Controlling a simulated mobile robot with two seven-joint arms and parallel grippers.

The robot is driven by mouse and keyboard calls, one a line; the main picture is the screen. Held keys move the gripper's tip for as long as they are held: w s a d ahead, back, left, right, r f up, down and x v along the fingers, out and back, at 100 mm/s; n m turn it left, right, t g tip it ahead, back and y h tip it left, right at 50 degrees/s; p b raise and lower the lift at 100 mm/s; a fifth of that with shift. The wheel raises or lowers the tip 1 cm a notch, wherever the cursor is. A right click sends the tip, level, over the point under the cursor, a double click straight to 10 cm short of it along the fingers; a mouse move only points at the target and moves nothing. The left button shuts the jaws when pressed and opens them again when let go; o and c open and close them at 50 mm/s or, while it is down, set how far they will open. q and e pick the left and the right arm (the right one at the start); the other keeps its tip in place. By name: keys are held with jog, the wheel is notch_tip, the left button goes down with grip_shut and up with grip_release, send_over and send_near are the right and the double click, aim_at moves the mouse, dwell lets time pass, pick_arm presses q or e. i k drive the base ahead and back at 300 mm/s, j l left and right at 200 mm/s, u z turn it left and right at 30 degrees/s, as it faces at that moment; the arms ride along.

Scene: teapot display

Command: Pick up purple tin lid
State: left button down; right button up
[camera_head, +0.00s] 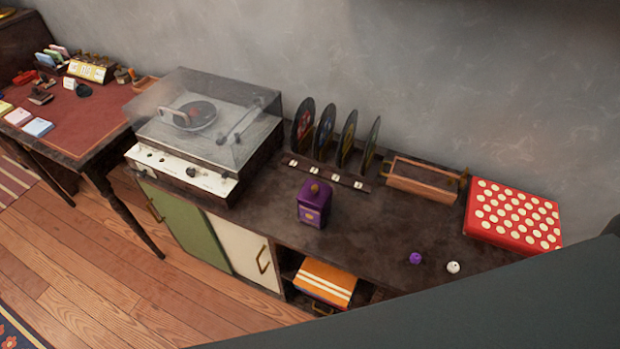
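A purple tin (313,207) stands upright on the dark cabinet top (368,232), in front of the record rack. Its purple lid (315,191) sits on top and has a small gold knob. Neither of my grippers shows in the head view, so I cannot see whether they are open or shut.
A record player (203,130) with a clear cover stands left of the tin. Several records stand in a rack (330,172) behind it. A wooden tray (424,182), a red dotted box (513,216), a purple ball (415,258) and a white ball (453,267) are to the right.

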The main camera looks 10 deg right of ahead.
aim_at(314, 192)
jog(key=k+l+z, duration=0.1)
jog(key=k+z, duration=0.2)
jog(key=k+l+z, duration=0.3)
jog(key=k, duration=0.25)
jog(key=i+l, duration=0.2)
jog(key=i, duration=0.25)
